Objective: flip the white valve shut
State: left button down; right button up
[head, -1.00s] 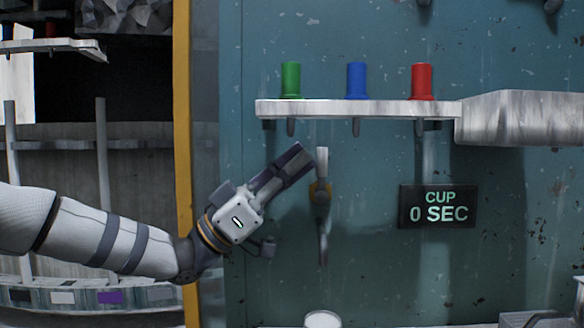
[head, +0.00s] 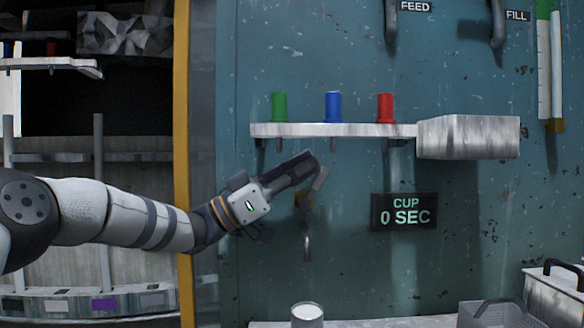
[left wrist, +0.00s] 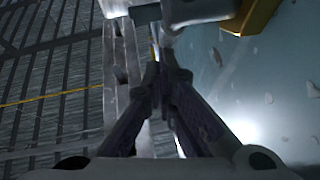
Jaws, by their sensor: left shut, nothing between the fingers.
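A grey spout (head: 308,247) hangs beneath. In the left wrist view the pale lever (left wrist: 195,10) and yellow body (left wrist: 258,14) show at the top. My left gripper (head: 312,163) is shut and empty, its fingertips at the lever's left side and partly in front of the valve. In the left wrist view the shut fingers (left wrist: 162,70) reach close to the lever; contact cannot be told for sure. My right gripper is not in view.
A white shelf (head: 350,131) above holds a green (head: 279,107), a blue (head: 333,106) and a red (head: 385,108) piece. A white cup (head: 307,313) stands below the spout. A "CUP 0 SEC" display (head: 404,211) is to the right. A yellow post (head: 182,150) stands left.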

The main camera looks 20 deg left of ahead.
pick_arm(q)
jog(key=shift+w+d+f, duration=0.2)
jog(key=shift+w+d, duration=0.05)
jog(key=shift+d, duration=0.55)
jog(key=shift+w+d+f, duration=0.15)
jog(key=shift+w+d, duration=0.1)
jog(key=shift+d, duration=0.55)
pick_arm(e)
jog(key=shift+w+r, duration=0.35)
pick_arm(q)
send_near(322, 172)
jog(key=shift+s+a+f, duration=0.4)
jog(key=shift+s+a, duration=0.35)
